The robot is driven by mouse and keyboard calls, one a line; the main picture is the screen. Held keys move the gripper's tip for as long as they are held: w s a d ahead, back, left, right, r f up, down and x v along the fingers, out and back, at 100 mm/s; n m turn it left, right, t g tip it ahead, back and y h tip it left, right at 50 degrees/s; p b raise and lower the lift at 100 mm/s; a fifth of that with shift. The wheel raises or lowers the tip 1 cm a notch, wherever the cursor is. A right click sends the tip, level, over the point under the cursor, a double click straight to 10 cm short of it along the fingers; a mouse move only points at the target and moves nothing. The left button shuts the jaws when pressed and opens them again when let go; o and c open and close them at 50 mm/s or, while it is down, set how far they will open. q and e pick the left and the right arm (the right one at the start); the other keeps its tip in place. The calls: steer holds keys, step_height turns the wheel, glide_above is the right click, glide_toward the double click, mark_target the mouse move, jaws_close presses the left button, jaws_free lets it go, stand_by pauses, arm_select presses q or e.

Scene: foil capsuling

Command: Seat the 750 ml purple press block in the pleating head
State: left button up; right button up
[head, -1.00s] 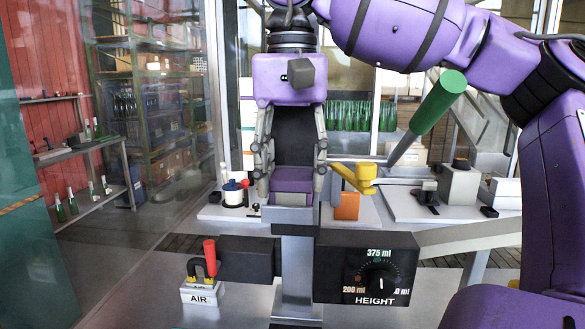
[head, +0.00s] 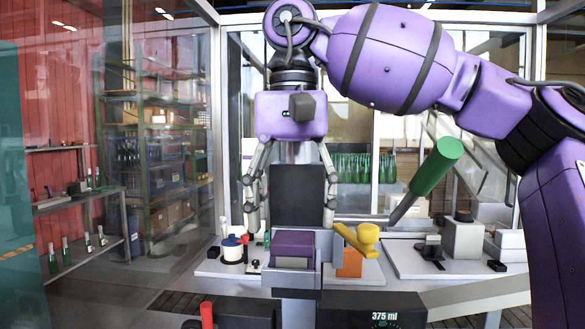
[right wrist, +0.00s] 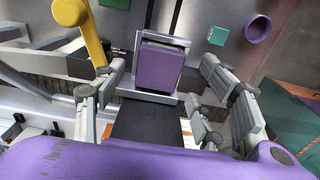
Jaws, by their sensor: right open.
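The purple press block (head: 294,245) sits upright in a grey U-shaped bracket (head: 318,248) at the front of the machine. It also shows in the right wrist view (right wrist: 158,67), framed by the bracket. Its lower part and how deep it sits are hidden. My right gripper (head: 290,218) is open and empty, its fingers spread wide to either side, above and apart from the block. In the right wrist view the fingers (right wrist: 163,66) stand left and right of the block with clear gaps. My left gripper is not in view.
A dark plate (head: 297,193) stands behind the block. A yellow lever (head: 358,240) and orange block (head: 349,263) are close on the right, with a green-handled lever (head: 436,166) beyond. The height dial (head: 383,318) reads 375 ml. A teal piece (right wrist: 218,36) and purple ring (right wrist: 257,28) lie nearby.

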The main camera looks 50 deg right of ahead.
mark_target(293, 239)
step_height(293, 239, up, 9)
steer(key=shift+f+p, duration=0.15)
steer(key=shift+p, duration=0.15)
steer(key=shift+a+f, duration=0.1)
stand_by(0.4)
